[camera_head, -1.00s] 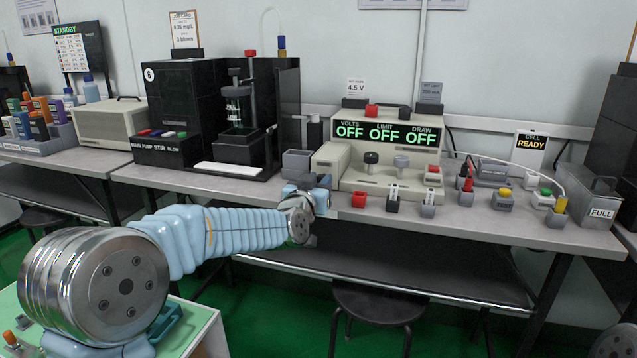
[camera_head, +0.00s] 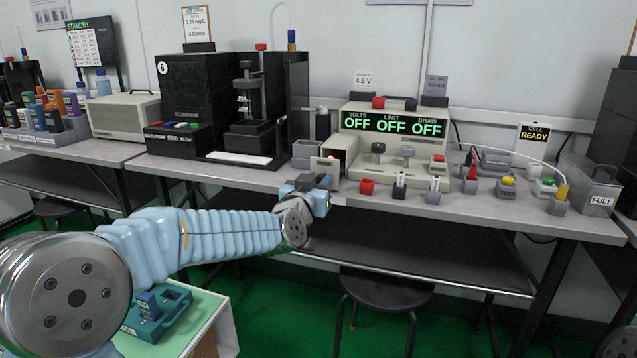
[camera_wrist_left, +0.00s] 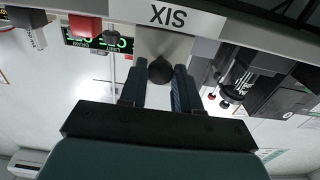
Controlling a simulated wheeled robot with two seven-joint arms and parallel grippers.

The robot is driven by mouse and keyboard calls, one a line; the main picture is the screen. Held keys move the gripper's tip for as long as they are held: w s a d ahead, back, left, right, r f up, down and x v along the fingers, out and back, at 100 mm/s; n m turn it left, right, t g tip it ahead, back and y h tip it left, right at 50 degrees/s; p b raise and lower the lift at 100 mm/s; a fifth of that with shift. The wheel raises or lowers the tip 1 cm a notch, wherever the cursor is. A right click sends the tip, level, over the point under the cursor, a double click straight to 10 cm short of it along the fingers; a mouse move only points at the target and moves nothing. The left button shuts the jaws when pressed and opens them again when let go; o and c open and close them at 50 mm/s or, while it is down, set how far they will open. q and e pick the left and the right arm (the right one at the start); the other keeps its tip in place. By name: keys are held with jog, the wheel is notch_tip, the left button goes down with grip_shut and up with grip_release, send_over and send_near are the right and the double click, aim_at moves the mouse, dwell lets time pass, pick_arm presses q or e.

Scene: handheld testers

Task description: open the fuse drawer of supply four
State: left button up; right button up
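The cream supply (camera_head: 393,150) stands on the bench, with its display reading OFF three times. At its left end the drawer front (camera_head: 325,169) stands out from the body, and a red glow shows in the opening behind it. In the left wrist view, the dark round knob (camera_wrist_left: 160,70) is between the two fingers of my left gripper (camera_wrist_left: 159,84), which look closed on it. In the head view this gripper (camera_head: 318,184) is at the drawer front and hides the knob. A label in the wrist view reads SIX (camera_wrist_left: 168,15), upside down. My right gripper is not in view.
A grey open bin (camera_head: 306,150) stands left of the drawer. A black stool (camera_head: 385,290) is below. A teal case (camera_head: 160,315) lies on a white cart at lower left.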

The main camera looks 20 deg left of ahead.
pick_arm(q)
jog(key=o, duration=0.3)
jog(key=shift+o, duration=0.2)
jog(key=s, duration=1.4)
jog(key=shift+a, duration=0.2)
jog(key=shift+w, duration=0.1)
jog(key=d+f+g+h+p, duration=0.15)
jog(key=f+g, duration=0.25)
jog(key=f, duration=1.1)
jog(key=d+f+g+p, duration=0.1)
jog(key=d+f+g, duration=0.25)
jog(key=f, duration=1.05)
jog(key=s+d+f+n+g+h, duration=0.1)
jog(key=s+f+g, duration=0.4)
jog(key=s+f, duration=0.5)
jog(key=s+d+f+n+g+h+p, duration=0.1)
jog(key=s+d+f+g, duration=0.2)
jog(key=s+f, duration=0.7)
jog(key=shift+s+f+g, duration=0.4)
jog(key=shift+f+g, duration=0.45)
jog(key=shift+f, duration=0.05)
